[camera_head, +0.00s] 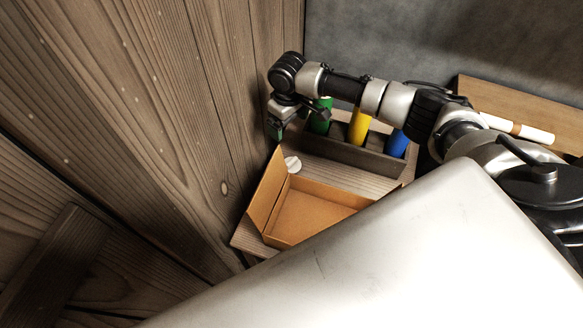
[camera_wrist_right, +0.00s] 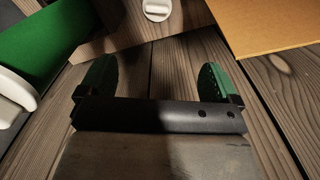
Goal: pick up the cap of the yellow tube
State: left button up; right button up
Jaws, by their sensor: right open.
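The yellow tube (camera_head: 359,126) stands in a dark wooden rack (camera_head: 345,149); its top is hidden behind my right arm. A round white cap (camera_head: 292,163) with a raised ridge lies on the wooden surface beside the rack's left end. It also shows at the top of the right wrist view (camera_wrist_right: 157,10). Which tube it belongs to cannot be told. My right gripper (camera_head: 278,124) is open and empty, left of the rack and above the cap. In the wrist view its green-padded fingers (camera_wrist_right: 156,72) are wide apart, with the cap beyond them. My left gripper is not in view.
A green tube (camera_head: 321,117) and a blue tube (camera_head: 397,143) flank the yellow one. An open cardboard box (camera_head: 310,212) stands in front of the rack, near the cap. A plank wall (camera_head: 185,90) rises close on the left. White rods (camera_head: 518,129) lie on the right.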

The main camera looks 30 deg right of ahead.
jog(key=b, duration=0.7)
send_over(291, 160)
notch_tip(291, 160, down, 9)
jog(key=f, duration=0.4)
jog(key=shift+w+a+f, duration=0.2)
jog(key=shift+a+f, duration=0.05)
jog(key=shift+f, duration=0.1)
jog(key=f, duration=0.3)
jog(key=f+b, duration=0.1)
jog(key=f, duration=0.1)
jog(key=shift+s+d+f, duration=0.15)
jog(key=shift+d+f, duration=0.1)
jog(key=shift+f, duration=0.05)
jog(key=c, duration=1)
